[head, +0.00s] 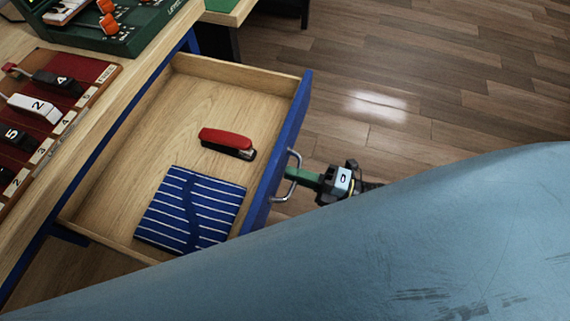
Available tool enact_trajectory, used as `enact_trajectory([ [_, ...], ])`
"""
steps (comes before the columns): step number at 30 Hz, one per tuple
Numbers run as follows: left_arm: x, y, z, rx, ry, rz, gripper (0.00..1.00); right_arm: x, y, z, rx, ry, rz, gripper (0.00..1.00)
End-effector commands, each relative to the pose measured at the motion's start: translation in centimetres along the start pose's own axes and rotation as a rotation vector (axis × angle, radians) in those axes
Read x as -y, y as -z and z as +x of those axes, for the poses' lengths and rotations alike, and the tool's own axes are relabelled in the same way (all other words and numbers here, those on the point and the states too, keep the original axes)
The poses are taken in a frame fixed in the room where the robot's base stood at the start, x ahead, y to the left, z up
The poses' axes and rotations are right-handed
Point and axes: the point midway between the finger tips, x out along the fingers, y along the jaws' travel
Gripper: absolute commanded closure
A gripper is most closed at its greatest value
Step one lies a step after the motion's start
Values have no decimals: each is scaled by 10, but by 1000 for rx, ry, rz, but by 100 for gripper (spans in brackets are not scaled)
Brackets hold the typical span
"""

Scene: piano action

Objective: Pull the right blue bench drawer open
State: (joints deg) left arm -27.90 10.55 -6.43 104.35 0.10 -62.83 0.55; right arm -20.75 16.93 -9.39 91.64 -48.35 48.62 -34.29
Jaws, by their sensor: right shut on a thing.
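The right blue bench drawer (279,142) stands well out from the wooden bench, its wooden inside in full view. Its blue front carries a metal bar handle (294,178). My right gripper (298,174) is at this handle from the outer side, its green fingers shut on it. Inside the drawer lie a red stapler (228,143) and a folded blue cloth with white stripes (190,210). My left gripper does not show. A large pale blue surface covers the lower right and hides part of the near drawer edge.
On the bench top (95,130) lies a red board (60,110) with numbered piano keys. A dark green case (120,28) with orange-tipped parts stands further back. The wooden floor (450,90) beyond the drawer is clear.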

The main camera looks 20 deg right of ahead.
Motion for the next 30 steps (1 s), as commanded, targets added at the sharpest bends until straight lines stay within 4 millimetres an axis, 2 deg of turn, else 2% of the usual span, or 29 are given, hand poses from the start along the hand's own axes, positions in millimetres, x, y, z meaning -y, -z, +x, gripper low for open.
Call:
enact_trajectory([
  [6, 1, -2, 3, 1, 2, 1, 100, -1, 0, -11, -8, 1, -2, 100],
  [18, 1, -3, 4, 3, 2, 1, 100, -1, 0, -12, -7, 1, -1, 100],
  [19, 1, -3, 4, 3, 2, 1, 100, -1, 0, -12, -7, 1, -1, 86],
  [22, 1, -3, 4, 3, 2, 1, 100, -1, 0, -12, -7, 1, -1, 75],
  [30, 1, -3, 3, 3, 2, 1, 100, -1, 0, -13, -7, 0, -1, 75],
])
